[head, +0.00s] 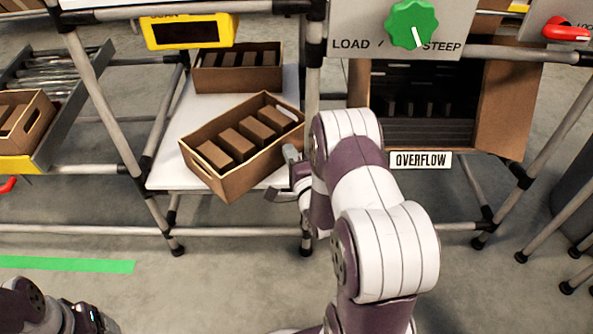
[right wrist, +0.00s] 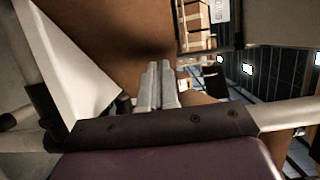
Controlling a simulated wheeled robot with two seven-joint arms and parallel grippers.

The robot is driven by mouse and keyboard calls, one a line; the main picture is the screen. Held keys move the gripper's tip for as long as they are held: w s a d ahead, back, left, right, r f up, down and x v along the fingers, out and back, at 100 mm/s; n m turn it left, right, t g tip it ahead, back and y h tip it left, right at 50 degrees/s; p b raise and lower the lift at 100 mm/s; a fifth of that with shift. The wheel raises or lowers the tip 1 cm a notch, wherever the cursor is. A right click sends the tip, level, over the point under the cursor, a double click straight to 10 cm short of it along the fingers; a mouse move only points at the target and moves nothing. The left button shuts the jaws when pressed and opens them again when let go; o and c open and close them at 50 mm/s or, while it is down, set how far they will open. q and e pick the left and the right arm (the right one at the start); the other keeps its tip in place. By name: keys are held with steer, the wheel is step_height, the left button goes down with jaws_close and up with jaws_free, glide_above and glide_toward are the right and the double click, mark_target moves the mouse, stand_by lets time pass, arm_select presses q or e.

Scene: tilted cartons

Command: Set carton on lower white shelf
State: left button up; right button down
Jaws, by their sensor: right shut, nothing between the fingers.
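A brown open carton (head: 228,178) with several dark-topped boxes in it sits on the lower white shelf (head: 170,176) in the head view. It is turned at an angle, and its near corner reaches past the shelf's front edge. My right gripper (head: 290,154) is at the carton's right side, close to its wall; I cannot tell whether they touch. In the right wrist view its fingers (right wrist: 158,80) are shut together with nothing between them, in front of a large brown carton wall (right wrist: 110,40). Of my left arm only a part shows at the bottom left; its fingers are not seen.
A second filled carton (head: 238,80) stands behind on the same shelf. A yellow scanner box (head: 188,32) hangs above. Right of a grey post is a carton bay with an OVERFLOW label (head: 421,160). Another carton (head: 22,122) sits on the left roller rack.

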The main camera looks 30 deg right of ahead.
mark_target(259, 137)
steer(key=shift+w, duration=0.4)
steer(key=w+a, duration=0.1)
steer(key=w, duration=0.1)
steer(key=w+a, duration=0.1)
steer(key=w, duration=0.1)
steer(key=w+a, duration=0.2)
steer(key=shift+w, duration=0.2)
